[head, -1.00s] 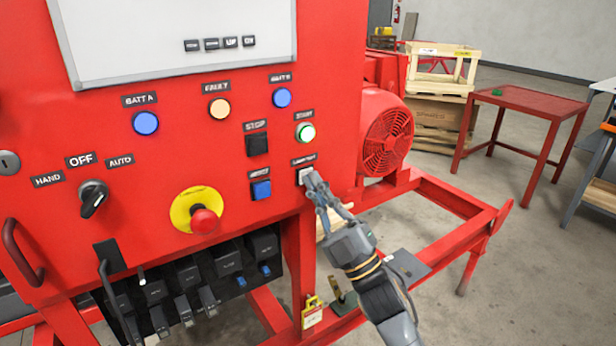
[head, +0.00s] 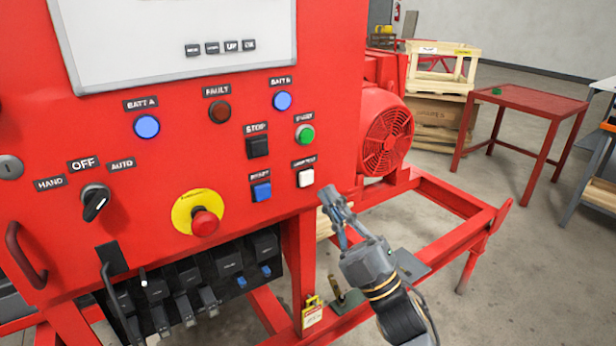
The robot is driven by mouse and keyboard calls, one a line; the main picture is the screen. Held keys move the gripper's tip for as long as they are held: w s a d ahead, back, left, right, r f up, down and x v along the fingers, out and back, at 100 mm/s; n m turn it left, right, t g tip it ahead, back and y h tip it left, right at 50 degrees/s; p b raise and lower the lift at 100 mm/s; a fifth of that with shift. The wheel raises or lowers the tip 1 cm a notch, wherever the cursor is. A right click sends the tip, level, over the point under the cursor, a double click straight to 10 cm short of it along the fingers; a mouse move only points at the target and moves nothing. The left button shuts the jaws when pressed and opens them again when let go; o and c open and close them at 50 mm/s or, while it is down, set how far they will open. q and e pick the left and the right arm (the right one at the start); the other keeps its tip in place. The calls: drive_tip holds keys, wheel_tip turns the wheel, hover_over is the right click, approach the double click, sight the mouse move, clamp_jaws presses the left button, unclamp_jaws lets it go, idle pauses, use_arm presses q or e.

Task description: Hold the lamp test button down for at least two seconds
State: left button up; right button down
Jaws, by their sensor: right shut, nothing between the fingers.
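The whole button face is uncovered. The fault lamp (head: 220,112) is dark. The BATT A lamp (head: 147,126) and BATT B lamp (head: 282,100) show blue. My left gripper is not in view.
The black stop button (head: 257,146), blue reset button (head: 261,192) and red emergency stop (head: 205,221) sit close by on the panel. A red fan housing (head: 387,142) and frame rail (head: 450,245) lie to the right. A red table (head: 530,100) stands farther back.

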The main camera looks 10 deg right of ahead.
drive_tip(key=shift+s+d, duration=0.2)
drive_tip(key=shift+s, duration=0.3)
drive_tip(key=shift+s+d, duration=0.15)
drive_tip(key=shift+s, duration=0.3)
drive_tip(key=shift+w+f+h, duration=0.1)
drive_tip(key=shift+h, duration=0.2)
